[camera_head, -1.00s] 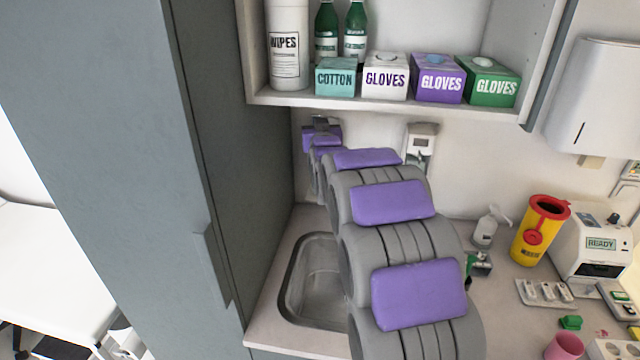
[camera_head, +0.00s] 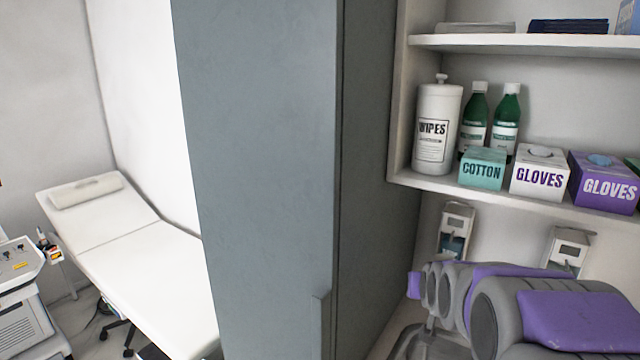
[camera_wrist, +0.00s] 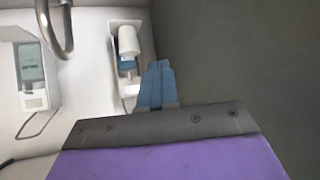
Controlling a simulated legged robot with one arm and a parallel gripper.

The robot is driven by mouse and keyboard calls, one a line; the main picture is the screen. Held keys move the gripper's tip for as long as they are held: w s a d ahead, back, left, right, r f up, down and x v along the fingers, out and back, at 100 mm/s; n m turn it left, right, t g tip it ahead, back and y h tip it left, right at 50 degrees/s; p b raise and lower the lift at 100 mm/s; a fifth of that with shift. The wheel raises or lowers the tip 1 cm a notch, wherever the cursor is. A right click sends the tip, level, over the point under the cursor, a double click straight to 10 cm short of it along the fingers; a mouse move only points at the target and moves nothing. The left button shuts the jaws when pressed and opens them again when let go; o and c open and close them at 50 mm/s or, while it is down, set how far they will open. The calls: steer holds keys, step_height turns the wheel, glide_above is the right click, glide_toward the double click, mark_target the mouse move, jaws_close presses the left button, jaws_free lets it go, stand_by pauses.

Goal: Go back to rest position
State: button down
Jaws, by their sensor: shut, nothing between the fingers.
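My gripper (camera_wrist: 156,86) shows in the wrist view as two blue-grey fingers pressed together, with nothing between them. It points at the white wall, close to the left edge of a dark grey surface. A wall dispenser (camera_wrist: 127,50) lies just beyond the fingertips; I cannot tell the exact gap. In the head view, my grey and purple arm reaches in from the lower right, below the shelf, toward the tall grey cabinet (camera_head: 260,180). The fingers cannot be made out there.
A second dispenser (camera_wrist: 32,78) and a curved metal tap (camera_wrist: 62,30) are at left in the wrist view. The shelf (camera_head: 420,183) above my arm holds a wipes tub (camera_head: 437,130), green bottles and boxes. A white couch (camera_head: 130,250) stands left of the cabinet.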

steer(key=s+a+f+g, duration=0.3)
steer(key=s+g, duration=0.1)
steer(key=s, duration=1)
steer(key=s+a+f+n+g+y, duration=0.1)
steer(key=s+a+f+g, duration=0.2)
steer(key=s, duration=1.1)
steer(key=s+a+f+n+g+b, duration=0.1)
steer(key=s+a+f+g, duration=0.2)
steer(key=s, duration=1.1)
steer(key=shift+a+f+g+y, duration=0.15)
steer(key=shift+f+g+y, duration=0.25)
steer(key=shift+g, duration=0.6)
